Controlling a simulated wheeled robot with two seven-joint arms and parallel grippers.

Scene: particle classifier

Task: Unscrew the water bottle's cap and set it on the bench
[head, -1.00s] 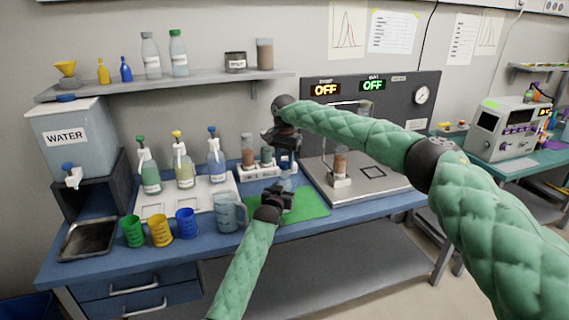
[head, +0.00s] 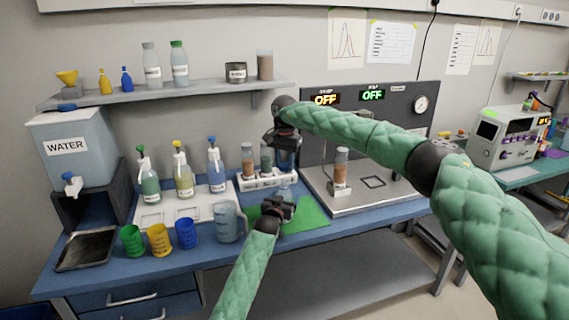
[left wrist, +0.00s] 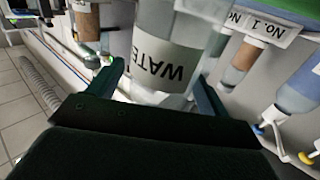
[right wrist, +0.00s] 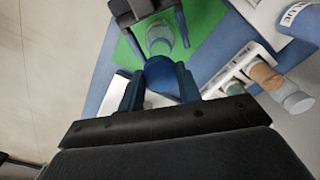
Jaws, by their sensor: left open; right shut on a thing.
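The clear water bottle (left wrist: 170,45), with a white WATER label, stands on the green mat (head: 312,214); in the head view it (head: 284,190) is small between my grippers. My left gripper (head: 282,206) is open around the bottle's lower part, one finger on each side in the left wrist view. My right gripper (head: 285,150) points down from above, shut on the blue cap (right wrist: 161,75). In the right wrist view the cap overlaps the bottle (right wrist: 158,38); whether they touch cannot be told.
A rack of vials (head: 268,178) stands just behind the bottle. A clear jug (head: 228,222) is close to the left. A scale-like steel platform (head: 365,195) is to the right. Coloured cups and squeeze bottles fill the left of the bench (head: 205,262). The mat's right part is bare.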

